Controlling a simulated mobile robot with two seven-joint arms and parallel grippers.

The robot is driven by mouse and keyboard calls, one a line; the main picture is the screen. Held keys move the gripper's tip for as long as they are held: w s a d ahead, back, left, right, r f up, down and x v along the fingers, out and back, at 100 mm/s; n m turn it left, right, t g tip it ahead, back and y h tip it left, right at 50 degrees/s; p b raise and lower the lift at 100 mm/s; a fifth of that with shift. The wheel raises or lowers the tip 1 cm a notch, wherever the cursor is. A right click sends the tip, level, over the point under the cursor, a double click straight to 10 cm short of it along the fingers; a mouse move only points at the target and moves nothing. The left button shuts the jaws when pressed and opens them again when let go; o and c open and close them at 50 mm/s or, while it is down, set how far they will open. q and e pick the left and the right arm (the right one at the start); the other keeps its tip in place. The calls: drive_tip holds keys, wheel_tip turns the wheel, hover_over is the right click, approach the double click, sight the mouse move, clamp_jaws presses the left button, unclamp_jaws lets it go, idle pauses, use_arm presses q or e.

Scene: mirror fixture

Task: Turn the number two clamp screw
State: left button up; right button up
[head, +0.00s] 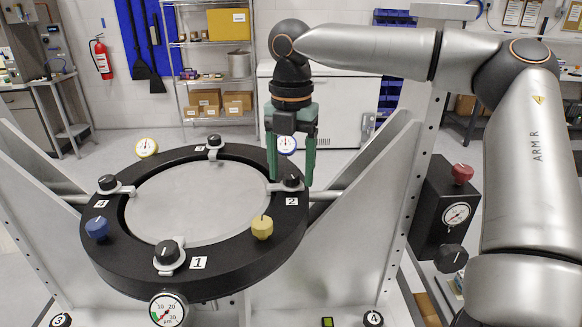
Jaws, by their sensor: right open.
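The number two clamp screw (292,182) is a black knob with a pale mark on top, on the right side of the black ring (245,262), by the label "2" (292,201). My right gripper (290,180) points straight down with its green fingers open. In the picture one finger lies left of this knob and the other right of it, with a gap on each side. I cannot tell whether the fingertips reach down to the knob's height. My left gripper is not in view.
Other clamp screws are number one (167,252), number four (107,183) and one at the back (214,141). A blue knob (96,228) and a yellow knob (262,227) also stand on the ring. A black box (432,215) with a red knob stands at right.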

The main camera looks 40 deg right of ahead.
clamp_jaws()
idle(0.4)
idle(0.4)
drive_tip(key=m, duration=0.5)
drive_tip(key=shift+m, duration=0.4)
drive_tip(key=m, duration=0.5)
drive_tip(key=shift+w, duration=0.1)
drive_tip(key=m, duration=0.5)
drive_tip(key=shift+m, duration=0.4)
drive_tip(key=m, duration=0.5)
drive_tip(key=shift+m, duration=0.3)
